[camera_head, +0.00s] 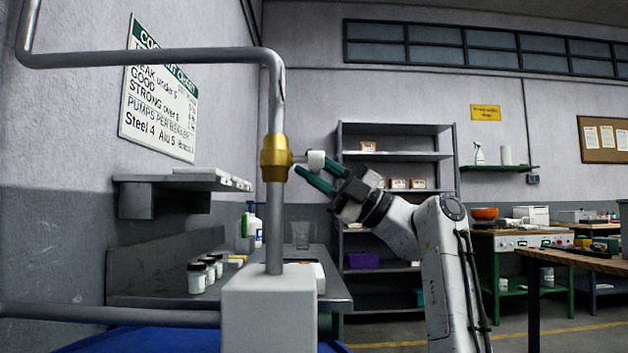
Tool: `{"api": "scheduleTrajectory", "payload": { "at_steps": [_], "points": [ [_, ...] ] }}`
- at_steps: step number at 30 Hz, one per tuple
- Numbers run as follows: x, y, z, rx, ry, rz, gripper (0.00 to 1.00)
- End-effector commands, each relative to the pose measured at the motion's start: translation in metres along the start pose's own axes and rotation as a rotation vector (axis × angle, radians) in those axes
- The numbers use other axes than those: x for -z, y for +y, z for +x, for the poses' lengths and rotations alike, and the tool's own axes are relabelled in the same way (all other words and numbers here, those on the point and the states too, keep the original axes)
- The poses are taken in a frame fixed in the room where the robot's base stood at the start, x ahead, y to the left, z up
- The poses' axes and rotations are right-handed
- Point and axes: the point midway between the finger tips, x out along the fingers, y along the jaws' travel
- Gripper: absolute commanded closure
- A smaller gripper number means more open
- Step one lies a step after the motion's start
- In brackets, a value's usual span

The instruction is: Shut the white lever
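A brass valve (275,158) sits on a vertical grey pipe at the centre left. A short stem comes out of its right side and ends in a white tip (316,160), which looks like the end of the white lever. My gripper (312,167) reaches in from the right with two green fingers, which stand apart. The fingertips are close to the white tip, one at its lower right and one below it. I cannot tell whether they touch it. The lever's full length does not show.
The grey pipe (277,95) rises from a pale block (268,310) and bends left overhead. Metal shelving (396,128) stands behind my arm. A workbench is at right.

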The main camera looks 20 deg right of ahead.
Motion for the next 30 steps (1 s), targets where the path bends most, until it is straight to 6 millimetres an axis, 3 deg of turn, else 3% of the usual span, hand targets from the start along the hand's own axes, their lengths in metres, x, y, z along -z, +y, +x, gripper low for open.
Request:
{"api": "scheduleTrajectory", "payload": {
  "at_steps": [23, 24, 30],
  "points": [
    [0.0017, 0.0058, 0.0034, 0.001, 0.059, -0.094, 1.0],
    [0.0018, 0.0059, 0.0034, 0.001, 0.059, -0.094, 0.73],
    [0.0017, 0.0058, 0.0036, 0.001, 0.058, -0.092, 0.57]
  ]
}}
